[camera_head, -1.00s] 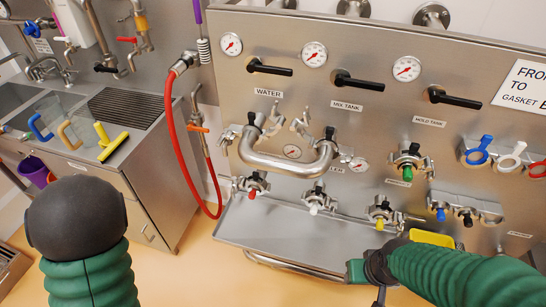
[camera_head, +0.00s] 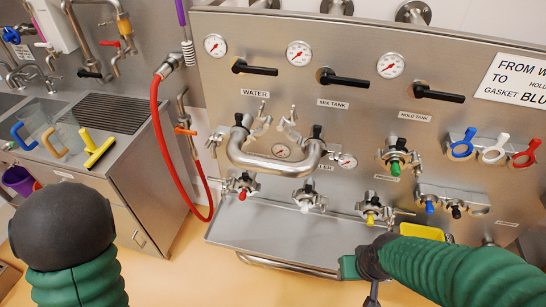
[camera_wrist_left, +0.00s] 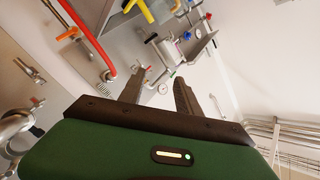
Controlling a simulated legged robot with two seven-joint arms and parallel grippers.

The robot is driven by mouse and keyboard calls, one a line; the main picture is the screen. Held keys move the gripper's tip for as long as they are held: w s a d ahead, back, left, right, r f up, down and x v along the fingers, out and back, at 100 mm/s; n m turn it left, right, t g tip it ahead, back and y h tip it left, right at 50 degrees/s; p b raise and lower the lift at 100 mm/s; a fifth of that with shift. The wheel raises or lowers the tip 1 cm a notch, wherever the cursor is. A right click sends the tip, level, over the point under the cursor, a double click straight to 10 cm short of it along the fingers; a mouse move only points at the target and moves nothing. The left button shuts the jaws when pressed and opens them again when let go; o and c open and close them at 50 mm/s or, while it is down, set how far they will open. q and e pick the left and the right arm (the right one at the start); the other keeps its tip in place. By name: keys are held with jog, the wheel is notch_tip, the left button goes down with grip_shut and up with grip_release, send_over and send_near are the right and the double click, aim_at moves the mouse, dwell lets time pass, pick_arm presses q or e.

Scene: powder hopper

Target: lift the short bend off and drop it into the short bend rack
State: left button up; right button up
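The short bend (camera_head: 270,165) is a U-shaped polished steel pipe. It sits at two ports on the steel panel, below the WATER and MIX TANK labels. Clamps with open-looking wings (camera_head: 290,122) stand at its ends. My left gripper shows only in the left wrist view (camera_wrist_left: 159,88), where its two dark fingers are apart with nothing between them. It is away from the bend. My right gripper (camera_head: 360,275) is low in front of the panel, partly hidden by its own arm; its fingers are not clear. I cannot tell which thing is the short bend rack.
Black valve handles (camera_head: 350,79) and gauges line the panel top. Capped ports with coloured plugs (camera_head: 370,217) sit below, above a steel tray (camera_head: 265,246). A red hose (camera_head: 157,125) hangs left of the panel. A sink counter (camera_head: 70,160) stands at left.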

pick_arm(q)
jog(key=shift+o, duration=1.3)
jog(key=shift+w+d+f, duration=0.1)
jog(key=shift+w+d, duration=0.1)
jog(key=o, duration=0.4)
jog(key=w+d+m+h, duration=0.1)
jog(key=d, duration=0.1)
jog(key=w+d+f+m+t+h, duration=0.1)
jog(key=d, duration=0.1)
jog(key=w+d+f+m+b, duration=0.1)
jog(key=w+d, duration=0.1)
jog(key=shift+w+d+f+m+h, duration=0.1)
jog(key=shift+d+m+h, duration=0.05)
jog(key=shift+m+h, duration=0.2)
jog(key=shift+c, duration=0.2)
jog(key=m+t+h+b, duration=0.2)
jog(key=m+h+b, duration=0.1)
jog(key=m+h, duration=0.95)
send_near(266, 172)
jog(key=w+d+m+y, duration=0.1)
jog(key=m, duration=0.1)
jog(key=x, duration=0.5)
jog(key=shift+w+a+p, duration=0.2)
jog(key=shift+w+p, duration=0.1)
jog(key=shift+w, duration=0.1)
jog(key=x, duration=0.2)
jog(key=b+x, duration=0.1)
jog(key=x, duration=0.1)
jog(key=shift+d, duration=0.25)
jog(key=shift+a, duration=0.1)
